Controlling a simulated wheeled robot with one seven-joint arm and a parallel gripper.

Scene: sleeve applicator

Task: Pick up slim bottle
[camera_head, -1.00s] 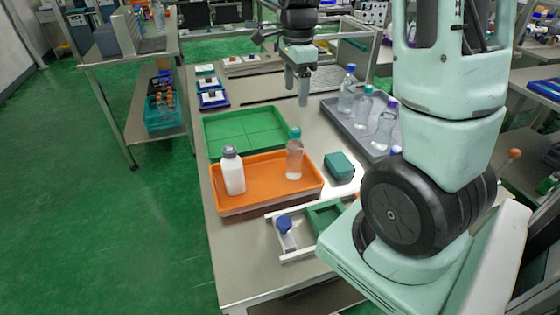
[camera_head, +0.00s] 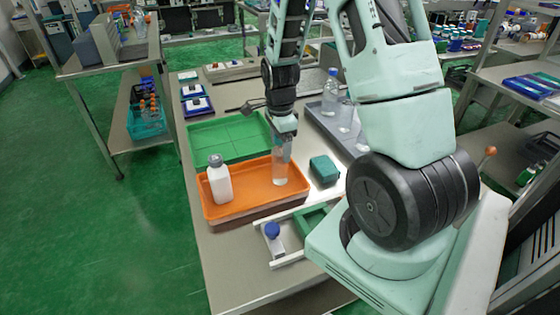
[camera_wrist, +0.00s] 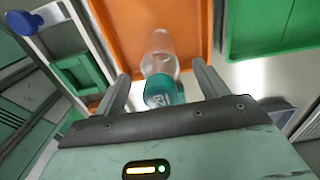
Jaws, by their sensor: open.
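The slim bottle (camera_head: 280,171) is clear with a teal cap and stands upright in the right part of the orange tray (camera_head: 240,211). My gripper (camera_head: 283,150) is over it from above and hides its cap in the head view. In the wrist view, the bottle's teal cap (camera_wrist: 164,92) lies between my two open fingers (camera_wrist: 160,92), with a gap on each side. The clear body (camera_wrist: 159,55) stretches beyond the cap over the orange tray floor (camera_wrist: 125,25).
A white bottle with a grey cap (camera_head: 220,184) stands at the tray's left. A green tray (camera_head: 210,142) lies behind. A teal box (camera_head: 324,170) is close on the right. Clear bottles (camera_head: 330,92) stand in a grey tray.

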